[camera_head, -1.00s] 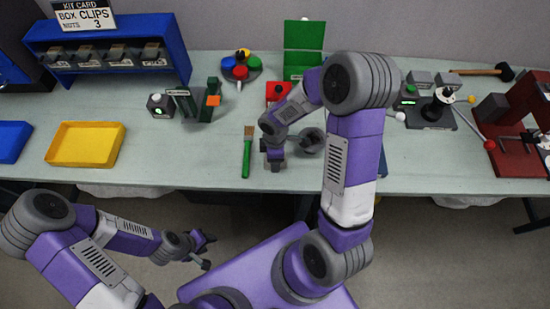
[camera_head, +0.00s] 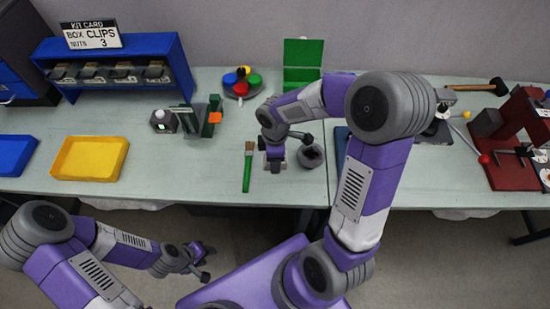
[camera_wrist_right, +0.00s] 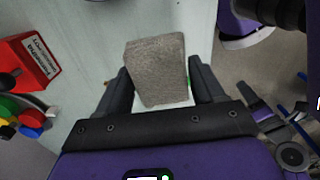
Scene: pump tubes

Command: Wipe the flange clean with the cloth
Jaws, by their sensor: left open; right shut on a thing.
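My right gripper (camera_head: 275,165) is low over the bench, beside the green brush. In the right wrist view it (camera_wrist_right: 160,90) is shut on a grey-brown, rough-textured block-like thing, which looks like the folded cloth (camera_wrist_right: 157,68). The cloth cannot be made out in the head view. A grey round part with a dark hollow middle, apparently the flange (camera_head: 311,156), stands just right of the right gripper. I cannot tell whether the cloth touches it, and the flange does not show in the wrist view. My left gripper (camera_head: 200,258) is open and empty, off the bench's front edge.
A green brush (camera_head: 248,168) lies left of the right gripper. A yellow tray (camera_head: 90,158) is further left. A red labelled box (camera_wrist_right: 28,62) shows in the wrist view. A green box (camera_head: 302,65) stands behind. Bench space between tray and brush is clear.

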